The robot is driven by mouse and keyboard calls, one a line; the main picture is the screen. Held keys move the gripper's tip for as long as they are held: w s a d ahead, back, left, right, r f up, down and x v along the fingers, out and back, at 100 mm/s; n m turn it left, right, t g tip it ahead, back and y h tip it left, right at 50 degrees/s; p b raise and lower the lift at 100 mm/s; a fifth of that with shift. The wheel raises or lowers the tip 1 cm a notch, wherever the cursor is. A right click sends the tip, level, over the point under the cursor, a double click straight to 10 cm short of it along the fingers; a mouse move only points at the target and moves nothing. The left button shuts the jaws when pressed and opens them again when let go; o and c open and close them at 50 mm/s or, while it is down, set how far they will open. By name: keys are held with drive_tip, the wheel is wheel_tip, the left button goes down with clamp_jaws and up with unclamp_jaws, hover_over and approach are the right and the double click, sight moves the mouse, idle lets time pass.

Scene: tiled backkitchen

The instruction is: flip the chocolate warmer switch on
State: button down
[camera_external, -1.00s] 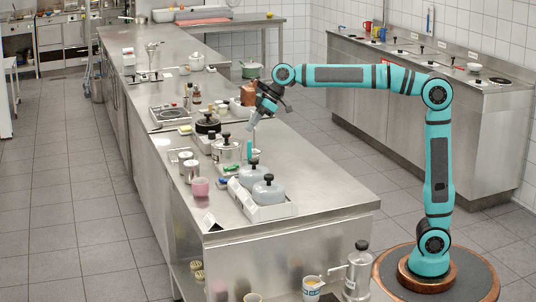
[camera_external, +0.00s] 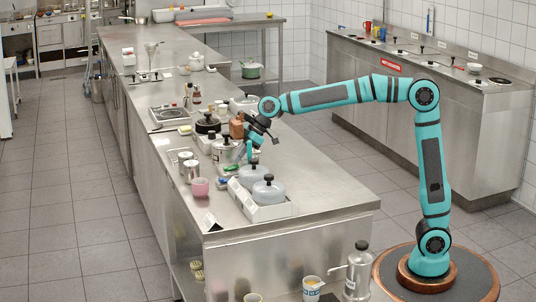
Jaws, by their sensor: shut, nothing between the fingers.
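A white twin unit with two grey domed lids and black knobs (camera_external: 266,210) stands at the near end of the steel counter; I take it to be the chocolate warmer. Its switch is too small to make out, so I cannot tell its position. My gripper (camera_external: 246,152) is shut and empty, pointing down above the counter just behind the twin unit, near a steel pot with a black knob (camera_external: 222,151). The wrist partly hides what lies behind it, and I cannot tell whether the fingertips touch anything.
A pink cup (camera_external: 200,187) and small metal canisters stand along the counter's left side. A dark lidded pot (camera_external: 207,125) and a hotplate (camera_external: 169,114) are farther back. The counter's near right part (camera_external: 325,190) is bare.

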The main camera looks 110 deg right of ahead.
drive_tip(key=shift+f, duration=0.1)
drive_tip(key=shift+s+f, duration=0.15)
drive_tip(key=shift+f, duration=0.2)
drive_tip(key=shift+r, duration=0.15)
drive_tip(key=shift+r, duration=0.65)
drive_tip(key=shift+r, duration=0.15)
drive_tip(key=shift+r, duration=0.3)
drive_tip(key=s+v, duration=0.1)
drive_tip(key=v, duration=1.1)
drive_tip(key=shift+s+f, duration=0.2)
drive_tip(key=shift+f, duration=0.05)
drive_tip(key=shift+a, duration=0.1)
